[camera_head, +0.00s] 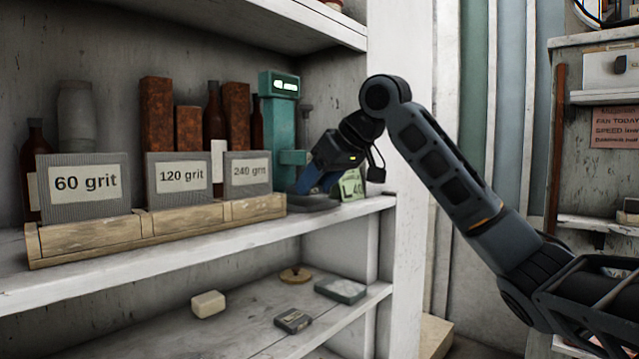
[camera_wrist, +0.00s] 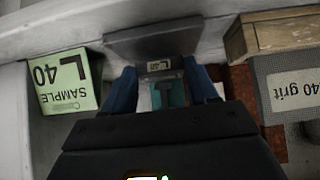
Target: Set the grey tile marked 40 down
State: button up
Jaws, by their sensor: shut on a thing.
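My gripper (camera_head: 312,186) reaches down at the right end of the upper shelf, its blue fingers shut on a flat grey tile (camera_head: 316,204). In the wrist view the tile (camera_wrist: 152,44) lies across the fingertips, with a small label reading L 40 between the fingers. The tile is at the shelf's surface, close to its front edge; I cannot tell whether it touches. A green card (camera_head: 352,187) marked L 40 stands to its right, and reads SAMPLE L 40 in the wrist view (camera_wrist: 64,82).
A teal device (camera_head: 280,110) with a lit display stands behind the tile. To the left, a wooden rack (camera_head: 130,226) holds blocks marked 60, 120 and 240 grit. Bottles and rusty blocks stand behind. The lower shelf (camera_head: 250,322) holds several small things.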

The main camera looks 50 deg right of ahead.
jog(key=shift+s+f, duration=0.1)
jog(key=shift+f, duration=0.4)
jog(key=shift+f, duration=0.1)
jog(key=shift+s+f, duration=0.1)
jog(key=shift+f, duration=0.7)
jog(key=o, duration=1.1)
jog(key=shift+d, duration=0.1)
jog(key=shift+r, duration=0.35)
jog(key=v, duration=0.8)
jog(key=b+v, duration=0.1)
jog(key=v, duration=0.3)
jog(key=shift+r, duration=0.5)
